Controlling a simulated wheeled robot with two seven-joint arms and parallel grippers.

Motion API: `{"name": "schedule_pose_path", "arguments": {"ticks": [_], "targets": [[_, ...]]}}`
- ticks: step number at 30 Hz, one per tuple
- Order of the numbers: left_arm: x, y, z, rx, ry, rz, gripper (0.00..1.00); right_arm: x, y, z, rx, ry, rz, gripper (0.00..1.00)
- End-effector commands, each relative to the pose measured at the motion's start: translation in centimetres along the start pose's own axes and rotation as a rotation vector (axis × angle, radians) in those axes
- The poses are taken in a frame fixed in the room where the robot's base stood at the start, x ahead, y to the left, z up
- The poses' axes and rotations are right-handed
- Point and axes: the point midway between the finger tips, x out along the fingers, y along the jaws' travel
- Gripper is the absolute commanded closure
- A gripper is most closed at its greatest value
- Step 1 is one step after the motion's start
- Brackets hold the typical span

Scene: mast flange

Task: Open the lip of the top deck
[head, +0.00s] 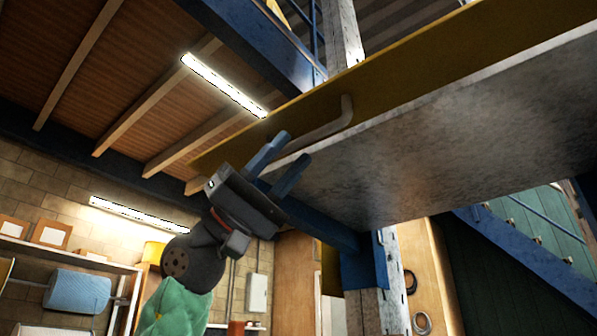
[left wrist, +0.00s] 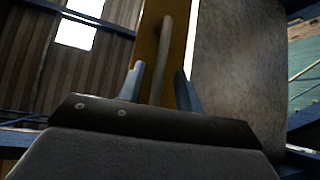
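The top deck (head: 440,125) is a grey slab overhead, seen from below, with a yellow lip (head: 420,75) along its edge. A pale bar handle (head: 325,128) is fixed to the lip near its left end. My left gripper (head: 280,160) is open and raised, its two blue fingers pointing up toward the handle's near end. In the left wrist view the handle (left wrist: 162,60) runs up between and beyond the open fingers (left wrist: 158,85), with the yellow lip behind it. I cannot tell whether the fingers touch it. My right gripper is not in view.
A blue post (head: 365,262) and beam stand under the deck. A blue stair rail (head: 530,260) is at the right. Shelves (head: 70,260) with boxes and a blue roll line the back wall. Lit tube lamps (head: 222,84) hang at the left.

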Motion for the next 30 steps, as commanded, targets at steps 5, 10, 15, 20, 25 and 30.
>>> {"name": "schedule_pose_path", "arguments": {"ticks": [5, 10, 15, 20, 25, 30], "targets": [[-2.5, -0.1, 0.0, -0.002, 0.001, 0.0, 0.66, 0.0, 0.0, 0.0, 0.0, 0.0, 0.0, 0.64], [-3.9, 0.0, 0.0, 0.0, 0.001, 0.0, 0.66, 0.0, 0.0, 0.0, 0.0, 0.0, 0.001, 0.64], [-4.2, 0.0, 0.0, 0.0, 0.0, 0.0, 0.66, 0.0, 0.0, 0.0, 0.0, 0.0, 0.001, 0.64], [-4.2, 0.0, 0.0, 0.0, 0.0, 0.0, 0.66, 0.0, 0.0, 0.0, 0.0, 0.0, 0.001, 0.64], [-4.2, 0.0, 0.0, 0.0, 0.0, 0.0, 0.66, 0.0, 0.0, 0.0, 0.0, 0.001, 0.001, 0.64], [-4.2, 0.0, 0.0, 0.0, 0.0, 0.0, 0.66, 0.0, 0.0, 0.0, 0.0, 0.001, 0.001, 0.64]]}}
